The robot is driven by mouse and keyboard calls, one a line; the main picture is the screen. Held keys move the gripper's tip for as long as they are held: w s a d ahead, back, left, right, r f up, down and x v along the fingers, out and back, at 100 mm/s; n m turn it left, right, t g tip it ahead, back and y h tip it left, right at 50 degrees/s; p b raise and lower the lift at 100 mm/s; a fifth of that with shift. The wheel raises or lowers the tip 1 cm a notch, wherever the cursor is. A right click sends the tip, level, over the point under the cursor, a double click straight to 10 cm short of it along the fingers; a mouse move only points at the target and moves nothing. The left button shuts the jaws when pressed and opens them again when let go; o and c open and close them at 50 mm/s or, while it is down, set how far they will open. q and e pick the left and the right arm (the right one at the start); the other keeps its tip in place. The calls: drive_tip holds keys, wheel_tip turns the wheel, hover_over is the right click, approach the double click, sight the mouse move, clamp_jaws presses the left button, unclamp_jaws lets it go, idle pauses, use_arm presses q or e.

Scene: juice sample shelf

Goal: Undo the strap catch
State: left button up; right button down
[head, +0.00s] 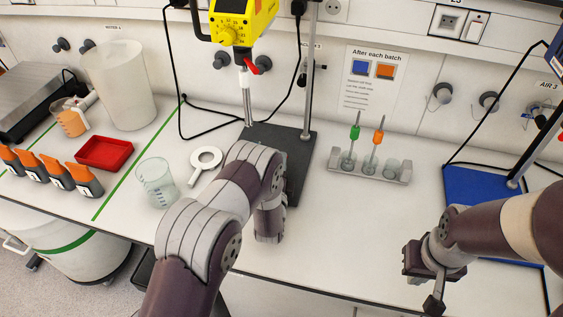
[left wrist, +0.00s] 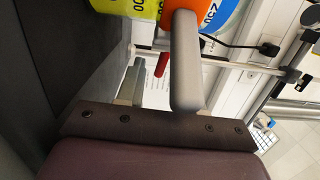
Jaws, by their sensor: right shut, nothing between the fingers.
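I cannot make out a strap or its catch for certain in either view. A red lever (head: 262,65) sits at the clamp below the yellow stirrer head (head: 238,18) on the stand; a red part (left wrist: 163,63) shows between my left fingers in the left wrist view. My left gripper (left wrist: 158,75) has its two grey fingers apart, with no object clearly held. In the head view my left arm covers its fingers, in front of the stand's black base (head: 300,160). My right gripper (head: 434,304) is shut and empty above the front right bench edge.
A red tray (head: 104,153) and several orange-topped bottles (head: 58,172) are further left. A tube rack (head: 377,167) stands behind clear bench; a blue stand base (head: 478,190) is at right.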

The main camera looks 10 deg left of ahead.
use_arm(q)
drive_tip(key=s, duration=0.3)
drive_tip(key=s+b, duration=0.1)
drive_tip(key=s, duration=0.2)
drive_tip(key=s+d+b, duration=0.1)
drive_tip(key=s, duration=0.3)
drive_tip(key=shift+f, duration=0.3)
drive_tip(key=shift+s+r, duration=0.1)
drive_tip(key=shift+s, duration=0.45)
